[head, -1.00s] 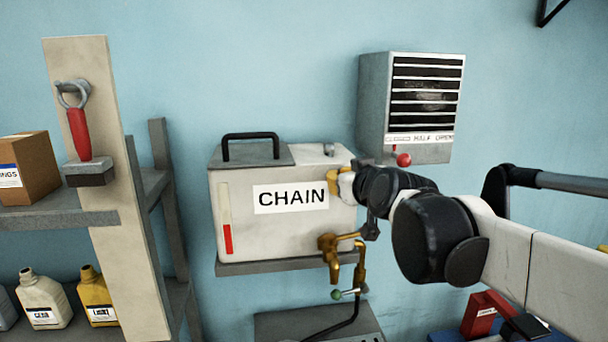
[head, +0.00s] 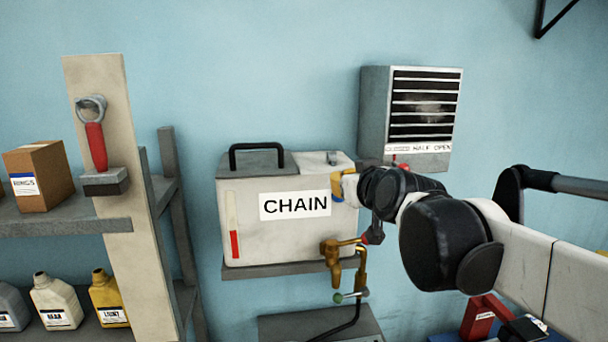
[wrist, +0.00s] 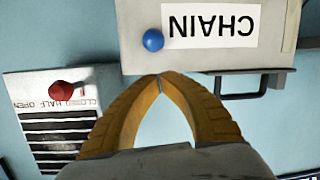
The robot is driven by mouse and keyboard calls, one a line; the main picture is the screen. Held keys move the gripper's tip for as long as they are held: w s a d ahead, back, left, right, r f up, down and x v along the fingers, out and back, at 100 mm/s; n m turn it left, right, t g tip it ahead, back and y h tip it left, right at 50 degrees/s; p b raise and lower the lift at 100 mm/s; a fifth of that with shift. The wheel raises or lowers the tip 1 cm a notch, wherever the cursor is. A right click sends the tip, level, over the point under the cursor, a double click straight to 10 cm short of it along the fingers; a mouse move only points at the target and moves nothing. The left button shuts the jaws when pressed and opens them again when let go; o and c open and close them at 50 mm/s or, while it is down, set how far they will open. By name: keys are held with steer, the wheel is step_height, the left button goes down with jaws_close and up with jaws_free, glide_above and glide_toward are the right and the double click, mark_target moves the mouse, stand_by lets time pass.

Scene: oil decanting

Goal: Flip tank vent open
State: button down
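The tank (head: 240,225) is a pale box with a CHAIN label and a black top handle, in the middle of the head view. My gripper (head: 341,187) is in front of the tank's right side, with yellow fingers. In the wrist view, where the tank (wrist: 135,25) appears upside down, the fingertips (wrist: 159,77) meet with nothing visible between them. A blue ball (wrist: 152,40) shows just beyond the tips, against the tank front; contact is not visible.
A louvred box (head: 375,115) with a red knob (wrist: 61,89) and a CLOSED HALF OPEN label is on the wall to the right. Shelves (head: 60,226) with bottles and a carton stand left.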

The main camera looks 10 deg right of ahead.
steer(key=s+f, duration=0.3)
steer(key=s, duration=0.3)
steer(key=shift+d+b, duration=0.35)
steer(key=shift+f, duration=0.1)
